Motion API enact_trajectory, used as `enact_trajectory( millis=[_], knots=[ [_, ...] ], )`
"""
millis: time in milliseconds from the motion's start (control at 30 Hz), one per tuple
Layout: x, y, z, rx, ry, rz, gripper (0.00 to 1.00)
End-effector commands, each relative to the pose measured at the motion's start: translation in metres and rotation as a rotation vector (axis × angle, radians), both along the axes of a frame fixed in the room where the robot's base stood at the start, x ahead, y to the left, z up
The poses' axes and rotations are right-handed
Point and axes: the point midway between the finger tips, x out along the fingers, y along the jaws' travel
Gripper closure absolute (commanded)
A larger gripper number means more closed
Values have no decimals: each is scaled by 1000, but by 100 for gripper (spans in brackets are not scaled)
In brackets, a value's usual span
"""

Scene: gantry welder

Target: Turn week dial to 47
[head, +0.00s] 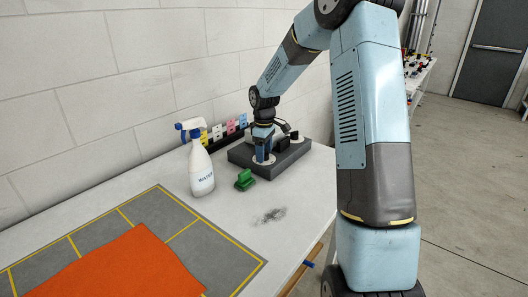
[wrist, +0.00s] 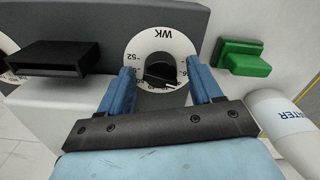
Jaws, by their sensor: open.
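The week dial (wrist: 160,40) is a white disc marked WK, with a black knob (wrist: 160,73) at its centre; its lettering appears upside down in the wrist view. A 52 shows at its left, but the other numbers are small and partly hidden, so I cannot read the setting. The dial is on a dark grey box (head: 294,157) by the wall. My gripper (wrist: 160,70) is open, with its two blue fingers on either side of the knob and gaps showing. In the head view my gripper (head: 263,156) is down at the box's front part.
A green block (head: 244,180) and a white WATER spray bottle (head: 201,172) stand close to the box. A black slotted part (wrist: 47,60) and a second dial (wrist: 6,50) are on the box. An orange cloth (head: 120,268) lies on the grey mat (head: 190,232).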

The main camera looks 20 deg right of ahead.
Motion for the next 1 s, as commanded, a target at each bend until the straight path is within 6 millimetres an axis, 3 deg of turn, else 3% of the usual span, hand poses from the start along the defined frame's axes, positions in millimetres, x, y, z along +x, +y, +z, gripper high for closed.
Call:
enact_trajectory(
  millis=[200, 767, 1000],
  knots=[
    [0, 0, 0, 0, 0, 0, 36],
    [0, 0, 0, -1, -1, 1, 89],
    [0, 0, 0, -1, -1, -20, 91]
  ],
)
